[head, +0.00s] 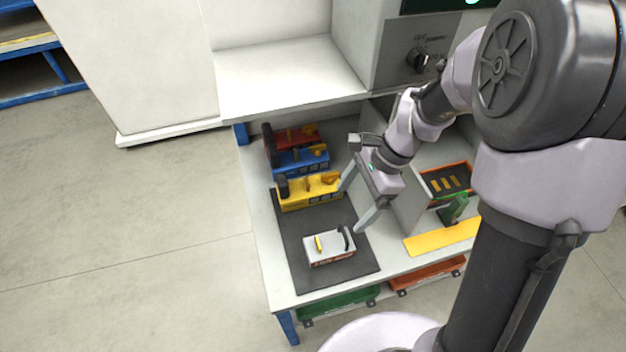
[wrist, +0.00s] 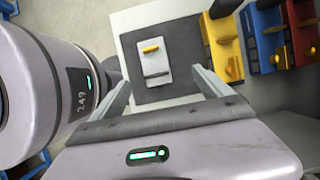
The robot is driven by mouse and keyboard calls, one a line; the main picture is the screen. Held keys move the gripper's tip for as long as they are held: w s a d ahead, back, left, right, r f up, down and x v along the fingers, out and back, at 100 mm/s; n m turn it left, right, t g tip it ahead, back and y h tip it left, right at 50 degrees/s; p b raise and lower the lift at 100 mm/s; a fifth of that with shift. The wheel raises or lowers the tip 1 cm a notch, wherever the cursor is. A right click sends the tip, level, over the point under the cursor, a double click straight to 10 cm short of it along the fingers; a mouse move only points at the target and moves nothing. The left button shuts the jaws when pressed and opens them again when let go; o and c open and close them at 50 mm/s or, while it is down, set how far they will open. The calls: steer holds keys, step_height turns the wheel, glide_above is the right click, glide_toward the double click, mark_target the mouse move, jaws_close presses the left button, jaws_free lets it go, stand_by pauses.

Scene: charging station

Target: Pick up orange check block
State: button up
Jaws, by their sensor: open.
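A block with a pale grey top and an orange-red side (head: 330,259) sits on the dark mat (head: 352,268) near the table's front; I take it as the orange check block. Its top bears a yellow piece and a black handle. In the wrist view its pale top (wrist: 153,62) lies ahead, between the finger lines, with its orange side not clearly seen. My gripper (head: 354,207) is open and empty, above the mat, behind and to the right of the block, apart from it. My gripper also shows in the wrist view (wrist: 162,88).
Yellow (head: 308,193), blue (head: 298,162) and red (head: 290,138) blocks stand in a row behind. To the right are a grey divider panel (head: 411,212), an orange-rimmed tray (head: 432,172) and a yellow strip (head: 440,238). The table's left edge strip is clear.

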steer(key=b, duration=0.4)
glide_above(330, 244)
steer(key=w+d, duration=0.1)
steer(key=d, duration=0.1)
step_height(330, 244, down, 10)
steer(key=shift+r, duration=0.25)
steer(key=b+x, duration=0.4)
steer(key=x, duration=0.2)
steer(key=shift+s+d, duration=0.15)
steer(key=shift+s, duration=0.05)
steer(key=shift+f, duration=0.15)
steer(key=shift+c, duration=0.4)
steer(key=c, duration=1.7)
steer(key=shift+o, duration=0.2)
steer(key=shift+r+p, duration=0.4)
steer(key=shift+r, duration=0.3)
steer(key=r+p, duration=0.2)
steer(key=shift+s+d+r, duration=0.15)
steer(key=shift+s+r, duration=0.15)
steer(key=shift+r, duration=0.1)
steer(key=s+d+r+b, duration=0.2)
steer(key=s+d, duration=0.7)
steer(key=s, duration=0.3)
steer(key=shift+r, duration=0.4)
